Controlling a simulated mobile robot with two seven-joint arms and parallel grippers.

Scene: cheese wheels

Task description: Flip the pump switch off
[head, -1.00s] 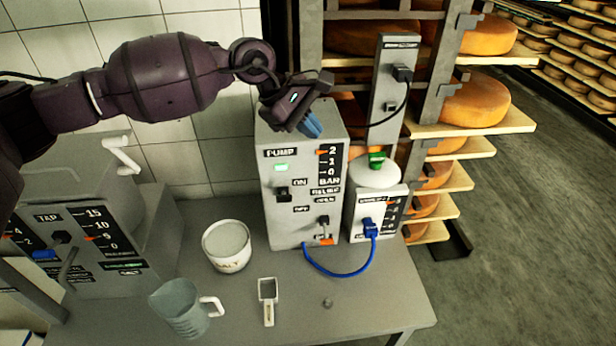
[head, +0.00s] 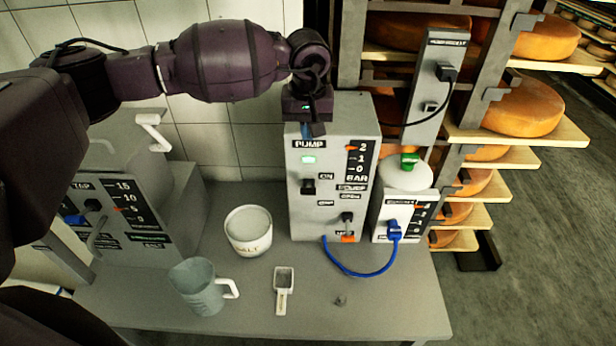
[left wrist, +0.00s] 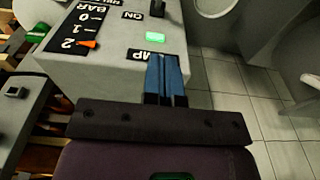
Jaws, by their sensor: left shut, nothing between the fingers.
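The grey pump box (head: 305,219) stands on the table, with a lit green lamp (head: 308,160) under its PUMP label. The black pump switch (head: 308,187) sits below the lamp, beside the ON label and above the lower label. In the left wrist view the switch (left wrist: 157,8) is at the top edge, past the green lamp (left wrist: 155,37). My left gripper (head: 306,131) is at the upper front of the box, above the switch. In the left wrist view its blue fingers (left wrist: 166,75) are together and empty, over the PUMP label. My right gripper is not in view.
A blue hose (head: 358,274) loops from the box to a smaller unit (head: 383,216) at its right. Cheese shelves (head: 515,134) rise at the right.

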